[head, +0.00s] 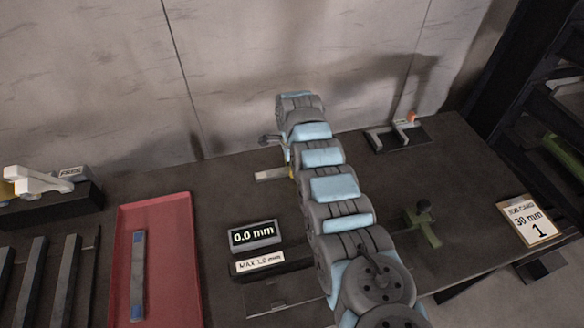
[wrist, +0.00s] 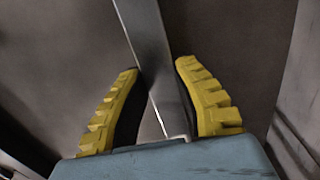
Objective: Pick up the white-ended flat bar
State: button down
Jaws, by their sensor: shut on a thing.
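The flat bar is a grey metal strip (wrist: 152,45) in the wrist view, running from the top edge down between the two fingers. In the head view one pale, whitish end (head: 272,174) shows to the left of my arm; the rest is hidden behind the arm. My gripper (wrist: 158,75) has yellow ribbed fingers, one on each side of the bar, and is shut on it. In the head view only a bit of yellow of the gripper (head: 291,172) shows beside the arm. I cannot tell whether the bar touches the table.
A red tray (head: 182,290) at left holds a blue-ended bar (head: 138,275). Dark bars (head: 32,280) lie further left. A 0.0 mm display (head: 254,236), a green fixture (head: 422,228), a job card (head: 527,220) and a grey bracket (head: 376,140) surround my arm. A wall stands behind.

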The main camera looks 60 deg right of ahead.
notch_tip(320, 180, up, 3)
jog(key=shift+d+r+p, duration=0.1)
jog(key=shift+r+p, duration=0.1)
jog(key=shift+p, duration=0.2)
jog(key=shift+s+a+r, duration=0.2)
jog(key=shift+a+r, duration=0.05)
jog(key=shift+a, duration=0.05)
jog(key=shift+s+a+r+p, duration=0.2)
jog(key=shift+r+p, duration=0.1)
jog(key=shift+r, duration=0.05)
jog(key=shift+s+a+r+p, duration=0.15)
jog(key=shift+a+r+p, duration=0.1)
jog(key=shift+r, duration=0.1)
jog(key=shift+s+a+r+p, duration=0.3)
jog(key=shift+r+p, duration=0.25)
jog(key=shift+p, duration=0.05)
jog(key=shift+s+a+r+p, duration=0.25)
jog(key=shift+s+r+p, duration=0.05)
jog(key=shift+r+p, duration=0.3)
jog(key=s+a+r+p, duration=0.5)
jog(key=s+a+p, duration=0.2)
jog(key=p, duration=0.5)
jog(key=shift+a, duration=0.45)
jog(key=shift+r, duration=0.1)
